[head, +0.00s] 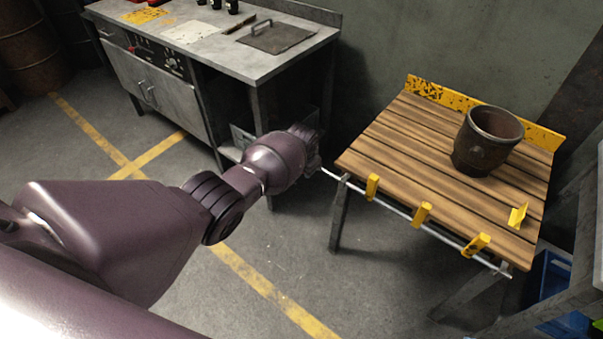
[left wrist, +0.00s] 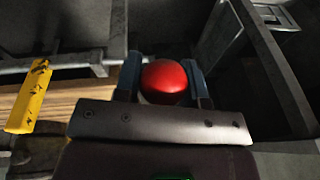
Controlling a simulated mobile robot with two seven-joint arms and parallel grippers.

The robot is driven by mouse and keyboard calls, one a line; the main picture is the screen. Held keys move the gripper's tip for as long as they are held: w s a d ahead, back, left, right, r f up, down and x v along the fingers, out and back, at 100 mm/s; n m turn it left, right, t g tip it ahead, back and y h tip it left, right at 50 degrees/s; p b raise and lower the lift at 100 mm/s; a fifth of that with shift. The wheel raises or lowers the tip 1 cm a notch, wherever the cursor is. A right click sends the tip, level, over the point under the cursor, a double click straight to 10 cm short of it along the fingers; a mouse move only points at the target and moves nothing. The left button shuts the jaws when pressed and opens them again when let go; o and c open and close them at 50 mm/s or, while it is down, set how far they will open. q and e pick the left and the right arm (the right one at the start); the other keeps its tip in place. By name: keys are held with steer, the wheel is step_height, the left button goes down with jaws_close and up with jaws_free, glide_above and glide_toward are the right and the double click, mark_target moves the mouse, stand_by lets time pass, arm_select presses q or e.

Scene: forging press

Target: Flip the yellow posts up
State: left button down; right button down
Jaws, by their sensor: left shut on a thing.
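Three yellow posts with dark scuffs sit along a metal rod (head: 400,212) at the front edge of the slatted wooden table: the left post (head: 372,187), the middle post (head: 421,214) and the right post (head: 476,245). I cannot tell their exact angle. One yellow post (left wrist: 29,97) also shows at the left of the left wrist view. My left gripper (left wrist: 162,84) is shut on a red round knob (left wrist: 166,76), its blue-grey fingers on either side. In the head view, my left gripper (head: 316,166) is at the rod's left end, mostly hidden by my wrist.
A rusty bucket (head: 487,143) and a small yellow bracket (head: 518,216) are on the wooden table (head: 415,155). A metal workbench (head: 215,45) stands at the back left. A blue crate (head: 550,285) is at lower right. The floor before the table is clear.

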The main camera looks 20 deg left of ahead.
arm_select(q)
steer(key=shift+w+d+r, duration=0.2)
steer(key=shift+w+r, duration=0.4)
steer(key=shift+r, duration=0.05)
steer(key=c, duration=0.8)
jaws_free()
steer(key=shift+o, duration=0.3)
steer(key=shift+f, duration=0.1)
steer(key=shift+s+r, duration=0.1)
steer(key=shift+r, duration=0.35)
steer(key=p+v, duration=0.5)
steer(key=v, duration=0.3)
steer(key=shift+r, duration=0.25)
steer(key=shift+v, duration=0.75)
arm_select(e)
step_height(320, 180, up, 6)
steer(key=shift+w, duration=0.15)
arm_select(q)
steer(key=shift+s, duration=0.1)
arm_select(e)
steer(key=shift+w+d, duration=0.1)
steer(key=shift+w, duration=0.05)
steer(key=shift+w+r, duration=0.25)
steer(key=shift+w, duration=0.05)
